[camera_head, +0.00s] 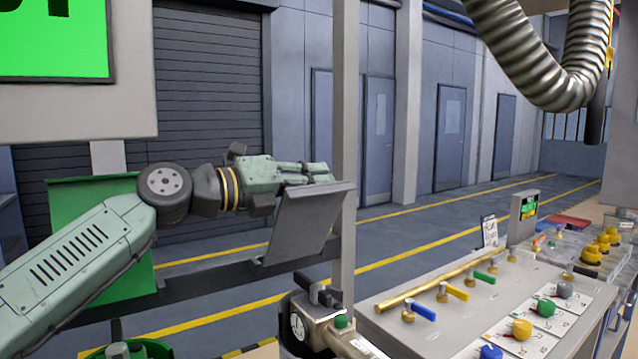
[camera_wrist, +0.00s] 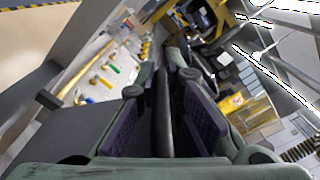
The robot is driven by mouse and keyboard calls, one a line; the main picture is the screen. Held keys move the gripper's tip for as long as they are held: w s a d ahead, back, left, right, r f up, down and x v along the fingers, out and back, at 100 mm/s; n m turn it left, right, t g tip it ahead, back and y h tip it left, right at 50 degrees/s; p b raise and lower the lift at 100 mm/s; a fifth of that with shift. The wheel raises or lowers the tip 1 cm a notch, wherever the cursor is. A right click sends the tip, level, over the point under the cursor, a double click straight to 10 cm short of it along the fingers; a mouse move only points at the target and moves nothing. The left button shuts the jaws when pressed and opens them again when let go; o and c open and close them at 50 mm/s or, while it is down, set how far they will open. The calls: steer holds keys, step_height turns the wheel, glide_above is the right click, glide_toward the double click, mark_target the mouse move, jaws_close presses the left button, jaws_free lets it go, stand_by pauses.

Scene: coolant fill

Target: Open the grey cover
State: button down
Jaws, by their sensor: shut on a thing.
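The grey cover (camera_head: 302,222) is a flat tilted panel beside the upright post in the head view. My gripper (camera_head: 322,178) reaches in from the left and is at its upper edge. In the wrist view my gripper (camera_wrist: 164,110) has its two purple-padded fingers on either side of a dark narrow bar (camera_wrist: 162,125), which seems to be part of the cover. It is shut on it. The exact contact is hidden by the fingers in the head view.
A grey upright post (camera_head: 344,130) stands just right of the cover. A workbench (camera_head: 440,325) with coloured valves and knobs lies at the lower right. A metal nozzle (camera_head: 325,325) sits in front below the cover. A ribbed hose (camera_head: 540,65) hangs at the upper right.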

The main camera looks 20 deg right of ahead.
steer(key=shift+w+a+r+n, duration=0.15)
steer(key=shift+w+a+n, duration=0.05)
steer(key=shift+w+n, duration=0.25)
steer(key=shift+w+a+r+n, duration=0.15)
steer(key=shift+w+n, duration=0.2)
steer(key=shift+w, duration=0.25)
steer(key=shift+w+a+r+n, duration=0.1)
steer(key=shift+w+a+n, duration=0.1)
steer(key=shift+w+n, duration=0.25)
steer(key=c, duration=1.7)
jaws_free()
steer(key=shift+w, duration=0.1)
steer(key=v, duration=1.2)
steer(key=shift+r, duration=0.1)
